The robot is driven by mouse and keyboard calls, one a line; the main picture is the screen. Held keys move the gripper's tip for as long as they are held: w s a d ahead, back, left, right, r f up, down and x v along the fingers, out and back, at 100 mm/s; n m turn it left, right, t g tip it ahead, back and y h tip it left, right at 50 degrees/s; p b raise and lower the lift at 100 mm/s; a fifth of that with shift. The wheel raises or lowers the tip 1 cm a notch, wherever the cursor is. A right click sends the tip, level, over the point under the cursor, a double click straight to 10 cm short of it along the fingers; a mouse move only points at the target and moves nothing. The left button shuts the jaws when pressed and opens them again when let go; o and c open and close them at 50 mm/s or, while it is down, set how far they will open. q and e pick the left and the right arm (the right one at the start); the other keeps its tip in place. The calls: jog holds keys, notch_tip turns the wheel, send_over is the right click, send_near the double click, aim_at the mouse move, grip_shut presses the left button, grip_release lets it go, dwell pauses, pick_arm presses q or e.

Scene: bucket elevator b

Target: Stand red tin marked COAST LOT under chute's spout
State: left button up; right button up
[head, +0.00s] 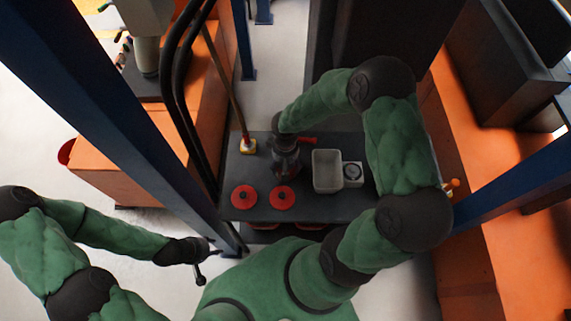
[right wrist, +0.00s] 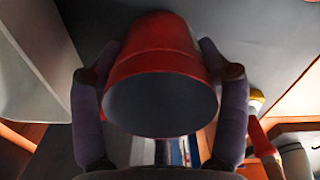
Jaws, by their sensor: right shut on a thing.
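My right gripper (right wrist: 160,92) is shut on a red tin (right wrist: 160,52), with one finger on each side of it. The tin's round dark grey end faces the wrist camera. No lettering shows on it, so I cannot read its mark. In the head view my right gripper (head: 286,160) is over the dark table, and the tin is mostly hidden by the hand. I cannot make out the chute's spout. My left gripper (head: 207,262) is away from the table at lower left, fingers apart and empty.
Two red round lids (head: 244,196) (head: 282,197) lie at the table's (head: 230,172) front. A grey tray (head: 327,170) and a small dial device (head: 352,174) stand right of my right gripper. A brush (head: 247,146) stands at the left. A blue post (head: 130,140) rises at left.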

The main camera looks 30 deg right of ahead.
jog(key=shift+f, duration=0.1)
jog(key=o, duration=1.3)
jog(key=shift+c, duration=0.2)
